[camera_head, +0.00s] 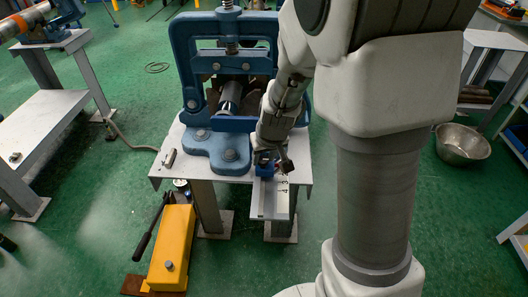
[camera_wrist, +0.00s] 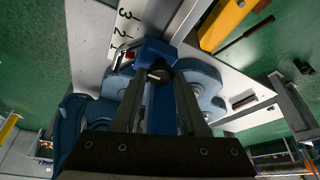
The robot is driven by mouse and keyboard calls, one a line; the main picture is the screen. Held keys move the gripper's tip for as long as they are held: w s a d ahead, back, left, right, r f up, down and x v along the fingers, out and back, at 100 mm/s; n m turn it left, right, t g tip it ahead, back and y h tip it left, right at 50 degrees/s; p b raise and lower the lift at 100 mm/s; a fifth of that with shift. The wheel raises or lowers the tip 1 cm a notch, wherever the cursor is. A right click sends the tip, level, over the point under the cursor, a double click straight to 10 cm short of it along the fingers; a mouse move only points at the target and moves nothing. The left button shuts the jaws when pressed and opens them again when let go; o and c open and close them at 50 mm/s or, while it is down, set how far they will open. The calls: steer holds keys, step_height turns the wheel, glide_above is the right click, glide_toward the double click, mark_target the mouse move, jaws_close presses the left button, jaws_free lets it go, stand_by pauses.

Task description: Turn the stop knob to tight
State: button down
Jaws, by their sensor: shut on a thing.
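A blue stop block (camera_head: 262,171) sits on a pale rail (camera_head: 265,203) with a number scale at the table's front right; in the wrist view, the stop block (camera_wrist: 151,48) is beside the scale (camera_wrist: 124,33). The dark round stop knob (camera_wrist: 159,70) is on this block. My gripper (camera_wrist: 160,82) reaches it with one finger on each side, shut on the knob. In the head view my gripper (camera_head: 270,155) hides most of the knob. The knob's tightness cannot be read.
A yellow hydraulic pump (camera_head: 174,248) with a black lever stands on the floor at front left. A grey pipe (camera_head: 231,92) lies in the vise. A side table (camera_head: 45,122) stands left and a metal bowl (camera_head: 462,143) right.

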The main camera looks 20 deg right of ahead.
steer(key=shift+c, duration=2.2)
jaws_free()
steer(key=p+v, duration=0.6)
steer(key=v, duration=1.1)
steer(key=shift+s+r, duration=0.15)
steer(key=shift+a, duration=0.1)
steer(key=s+r+t+p, duration=0.1)
steer(key=s+r+p, duration=0.7)
steer(key=s+r, duration=0.6)
step_height(320, 180, up, 2)
steer(key=shift+s+a+r+m, duration=0.2)
steer(key=shift+s+a+m, duration=0.05)
steer(key=shift+m, duration=0.15)
